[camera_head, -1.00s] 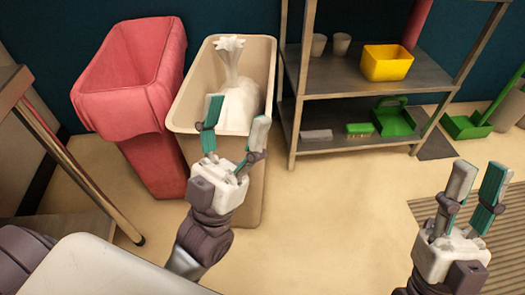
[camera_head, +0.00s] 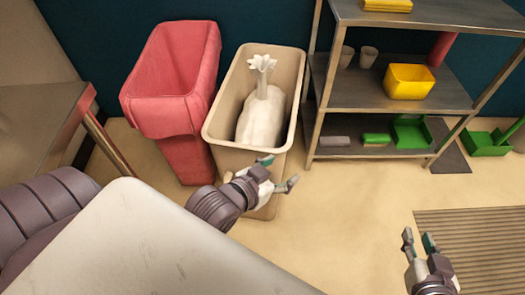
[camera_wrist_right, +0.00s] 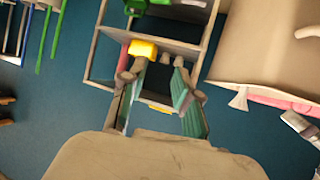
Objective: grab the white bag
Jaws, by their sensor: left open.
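The white bag (camera_head: 262,118) sits in the tall beige bin (camera_head: 227,146), its gathered, frilled neck pointing up. Its neck also shows in the right wrist view (camera_wrist_right: 239,99). My left gripper (camera_head: 279,172) is open and empty, in front of the bin's near side, below and slightly right of the bag in the picture. It points to the right and is apart from the bag. My right gripper (camera_head: 418,240) is open and empty, off to the right over the floor; its spread fingers also show in the right wrist view (camera_wrist_right: 159,62).
A pink bin (camera_head: 170,75) stands left of the beige bin. A metal shelf (camera_head: 335,95) with a yellow tub (camera_head: 410,80) stands on the right. A metal table (camera_head: 50,105) is at far left. Floor between the bin and the striped mat (camera_head: 485,240) is clear.

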